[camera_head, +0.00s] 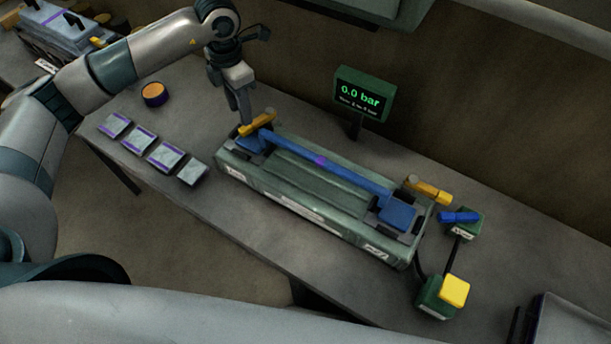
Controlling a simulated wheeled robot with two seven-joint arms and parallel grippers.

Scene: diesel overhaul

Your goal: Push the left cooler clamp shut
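The green cooler (311,213) lies lengthwise on the bench, with a blue bar (337,171) along its top and a blue block at each end. The left clamp has a yellow handle (258,123) at the cooler's left end, beside the blue block (251,144). My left gripper (244,122) points down at the handle's left part, at or very near it; contact is unclear. Its fingers look close together, but their gap cannot be made out. The right clamp's yellow handle (430,190) is at the other end. My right gripper is out of view.
A display (362,95) reading 0.0 bar stands behind the cooler. A blue-handled valve (460,217) and a box with a yellow button (454,290) are at right. Several small plates (139,139) and an orange-topped round tin (154,94) lie at left.

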